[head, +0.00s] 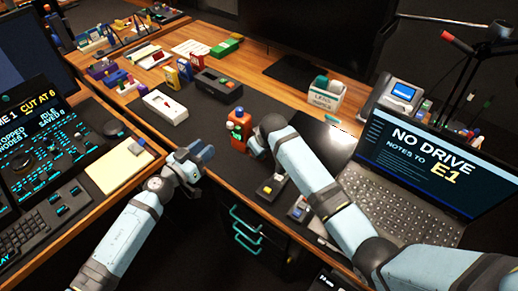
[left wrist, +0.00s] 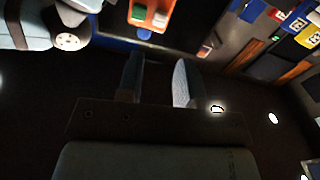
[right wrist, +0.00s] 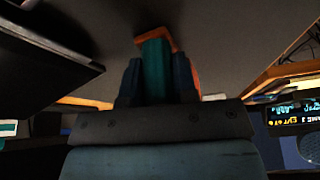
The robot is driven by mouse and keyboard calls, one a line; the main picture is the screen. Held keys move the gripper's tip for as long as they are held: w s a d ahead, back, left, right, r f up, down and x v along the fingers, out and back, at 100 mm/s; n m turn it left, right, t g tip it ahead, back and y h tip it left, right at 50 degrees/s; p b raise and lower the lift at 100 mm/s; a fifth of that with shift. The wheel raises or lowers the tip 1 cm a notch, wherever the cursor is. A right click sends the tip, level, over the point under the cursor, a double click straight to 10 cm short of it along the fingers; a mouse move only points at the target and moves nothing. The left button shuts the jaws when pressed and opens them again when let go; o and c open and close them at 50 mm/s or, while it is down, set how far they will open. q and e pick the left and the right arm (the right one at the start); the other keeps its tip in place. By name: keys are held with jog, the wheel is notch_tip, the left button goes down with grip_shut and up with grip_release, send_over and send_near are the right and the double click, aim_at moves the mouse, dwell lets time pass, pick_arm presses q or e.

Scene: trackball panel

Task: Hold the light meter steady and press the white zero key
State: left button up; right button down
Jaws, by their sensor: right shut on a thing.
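The orange light meter (head: 239,138) stands upright near the middle of the dark mat in the head view, with green parts on it. In the left wrist view the light meter (left wrist: 150,27) shows at the top, with a green key (left wrist: 138,12) and the white zero key (left wrist: 160,19) side by side. My right gripper (head: 256,142) is shut on the light meter; in the right wrist view its fingers (right wrist: 157,80) clasp a teal part of it. My left gripper (head: 202,153) is open and empty, left of the light meter and apart from it.
A laptop (head: 420,165) stands on the right. A white box (head: 165,106), a dark box with buttons (head: 215,84) and small coloured boxes lie behind on the left. A yellow-topped block (head: 270,187) sits near the front edge. The mat left of the meter is clear.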

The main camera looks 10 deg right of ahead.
pick_arm(q)
grip_shut()
dwell(1.5)
